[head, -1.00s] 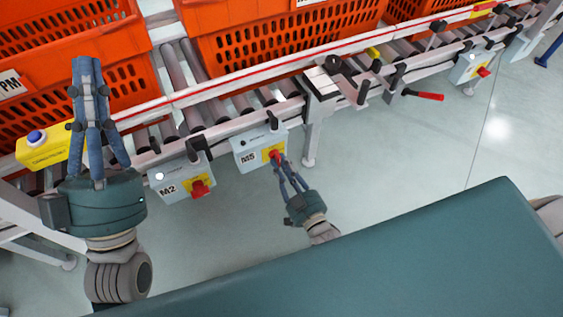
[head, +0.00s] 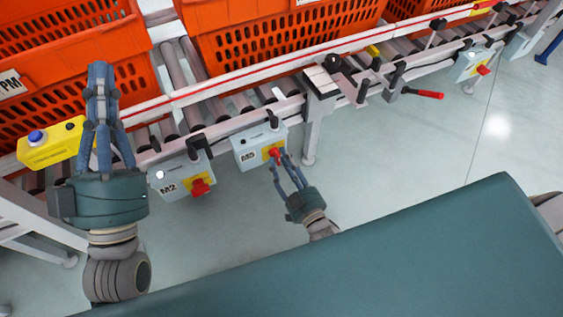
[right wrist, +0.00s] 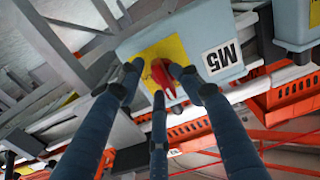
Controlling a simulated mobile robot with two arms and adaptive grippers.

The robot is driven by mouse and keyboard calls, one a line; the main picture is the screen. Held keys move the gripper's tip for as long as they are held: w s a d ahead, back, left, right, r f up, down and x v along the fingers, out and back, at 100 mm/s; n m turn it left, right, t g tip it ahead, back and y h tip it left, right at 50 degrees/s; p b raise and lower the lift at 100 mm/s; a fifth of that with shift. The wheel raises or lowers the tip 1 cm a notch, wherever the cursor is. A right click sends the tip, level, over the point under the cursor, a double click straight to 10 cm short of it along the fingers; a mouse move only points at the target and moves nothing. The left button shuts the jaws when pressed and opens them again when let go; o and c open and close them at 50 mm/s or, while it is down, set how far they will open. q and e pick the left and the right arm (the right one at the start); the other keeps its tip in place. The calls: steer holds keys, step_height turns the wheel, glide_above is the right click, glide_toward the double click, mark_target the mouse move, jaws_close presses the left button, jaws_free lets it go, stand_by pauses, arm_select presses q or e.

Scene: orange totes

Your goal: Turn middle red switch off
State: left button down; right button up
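The middle red switch (head: 276,153) is on a yellow plate on the grey box labelled M5 (head: 247,154), under the conveyor edge. My right gripper (head: 278,158) is at this switch, its fingers spread. In the right wrist view the fingertips surround the red switch (right wrist: 161,76), with a finger on each side and one below it in the picture. I cannot tell whether they touch it. The fingers partly hide the handle. My left gripper (head: 98,68) points up the picture beside the conveyor, away from the switches; its fingers look close together.
Box M2 (head: 172,177) with a red switch (head: 201,187) is left of M5. Another box with a red switch (head: 483,70) is far right. A yellow button box (head: 52,147) is by my left gripper. Orange totes (head: 270,40) sit on the rollers. Floor right is clear.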

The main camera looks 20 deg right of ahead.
steer(key=shift+r, duration=0.1)
steer(key=s+d, duration=0.1)
steer(key=s, duration=1.1)
steer(key=shift+d, duration=0.35)
steer(key=shift+w, duration=0.1)
